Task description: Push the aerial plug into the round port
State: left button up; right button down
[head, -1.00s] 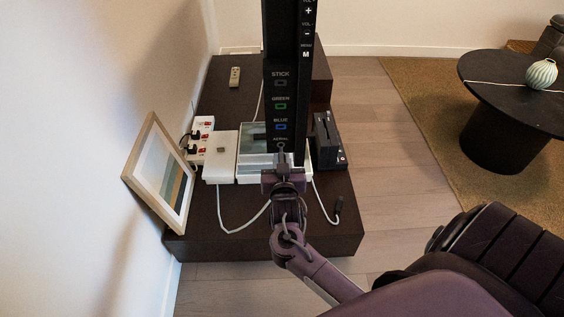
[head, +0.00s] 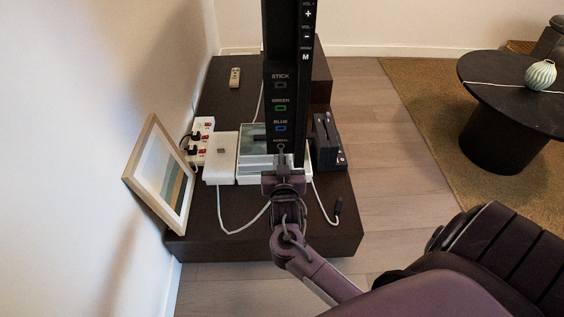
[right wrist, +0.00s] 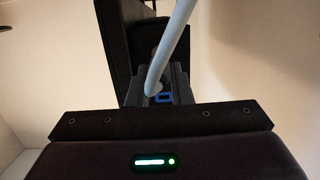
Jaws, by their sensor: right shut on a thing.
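My right gripper (head: 282,158) is at the lower end of the tall dark panel (head: 281,90), just under its lowest, blurred label. It is shut on the aerial plug, which the fingers mostly hide. In the right wrist view, a pale cable (right wrist: 172,45) runs down to between the fingers (right wrist: 158,85), with a small blue outline beside it. The panel edge (right wrist: 115,50) stands behind. My left gripper is not in view.
The dark low cabinet (head: 225,110) carries a white power strip (head: 201,140), a white box (head: 221,168), a black device (head: 327,142) and a remote (head: 235,77). A framed picture (head: 160,176) leans on the left. Open floor is right.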

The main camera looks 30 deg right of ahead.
aim_at(281, 153)
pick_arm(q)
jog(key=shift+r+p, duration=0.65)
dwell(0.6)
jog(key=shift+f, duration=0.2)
pick_arm(e)
jog(key=shift+r+x, duration=0.1)
jog(key=shift+x, duration=0.7)
jog(key=shift+r+x, duration=0.15)
jog(key=shift+x, duration=0.65)
jog(key=c, duration=1.2)
grip_release()
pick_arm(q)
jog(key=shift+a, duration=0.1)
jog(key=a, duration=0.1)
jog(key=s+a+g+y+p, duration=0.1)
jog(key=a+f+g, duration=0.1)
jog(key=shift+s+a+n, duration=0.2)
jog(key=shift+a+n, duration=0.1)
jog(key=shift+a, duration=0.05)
pick_arm(e)
jog(key=v, duration=0.7)
jog(key=shift+s+a, duration=0.2)
jog(key=shift+s, duration=0.15)
